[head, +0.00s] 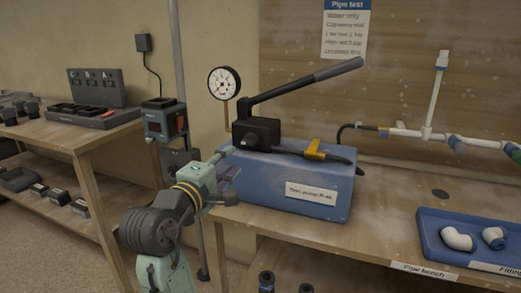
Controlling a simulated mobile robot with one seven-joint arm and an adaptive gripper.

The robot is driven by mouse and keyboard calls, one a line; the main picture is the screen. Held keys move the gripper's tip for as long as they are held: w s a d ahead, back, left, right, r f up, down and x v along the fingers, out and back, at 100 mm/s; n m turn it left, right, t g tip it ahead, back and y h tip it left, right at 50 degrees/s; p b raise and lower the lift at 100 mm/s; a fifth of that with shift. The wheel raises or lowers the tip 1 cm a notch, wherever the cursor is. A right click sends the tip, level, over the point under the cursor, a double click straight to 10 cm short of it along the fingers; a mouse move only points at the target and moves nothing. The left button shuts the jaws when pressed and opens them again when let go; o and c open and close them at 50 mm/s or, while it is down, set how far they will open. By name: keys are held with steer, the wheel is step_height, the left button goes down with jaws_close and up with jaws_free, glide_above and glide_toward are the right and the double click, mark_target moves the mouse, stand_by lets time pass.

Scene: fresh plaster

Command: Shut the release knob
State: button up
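The blue test pump (270,190) stands on the pipe bench, with a black block (262,131) and a long black lever handle (300,84) on top. A small pale knob-like part (243,143) shows at the block's front left; I cannot tell for sure that it is the release knob or how far it is turned. A yellow lever (315,150) sits on the outlet fitting at the right. My gripper (229,165) is at the pump's left end, just below and left of the block. Its fingers are small and partly hidden, so contact and opening are unclear.
A round gauge (224,83) rises behind the pump. White pipework (432,100) and a blue tray (430,235) with fittings are at the right. A pole (178,50) carrying a device (164,119) stands at the left. Bare bench (385,200) lies between pump and tray.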

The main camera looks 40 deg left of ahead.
mark_target(247, 144)
steer(key=p+x, duration=0.1)
steer(key=x, duration=0.9)
steer(key=shift+a+p, duration=0.15)
steer(key=shift+p, duration=0.15)
steer(key=shift+c, duration=0.3)
jaws_close()
